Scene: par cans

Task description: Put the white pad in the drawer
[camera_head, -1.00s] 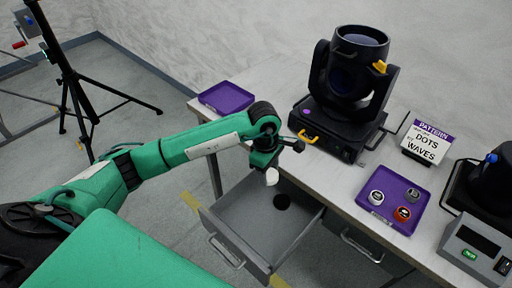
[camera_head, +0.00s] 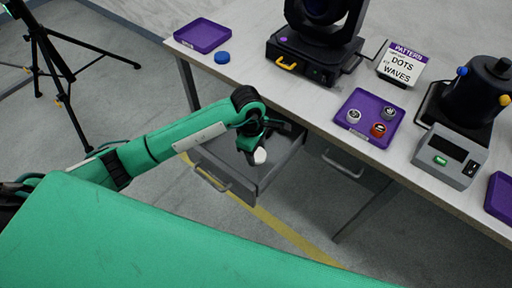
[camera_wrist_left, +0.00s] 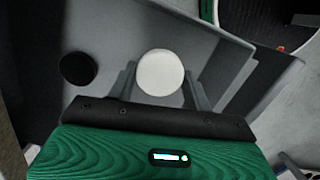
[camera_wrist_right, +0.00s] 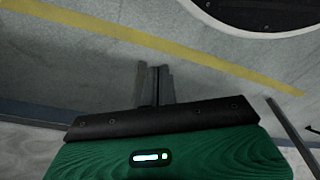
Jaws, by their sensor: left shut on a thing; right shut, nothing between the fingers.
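The white pad (camera_head: 260,157) is a small round disc held by my left gripper (camera_head: 256,150). In the left wrist view the white pad (camera_wrist_left: 160,73) sits between the two fingers, which are shut on it. The grey drawer (camera_head: 242,188) is pulled open under the table edge. The pad is over the drawer's opening; its exact height above the floor of the drawer is hard to tell. A dark round disc (camera_wrist_left: 78,68) shows inside the drawer to the left of the pad. My right gripper (camera_wrist_right: 155,85) is shut and empty, seen only in its wrist view.
On the table, a purple tray (camera_head: 368,103) holds three small round pieces. An empty purple tray (camera_head: 203,35) and a blue disc (camera_head: 222,57) are at the left. A black lamp, a pattern sign (camera_head: 400,62) and a grey box (camera_head: 450,155) stand farther right. A tripod is on the floor.

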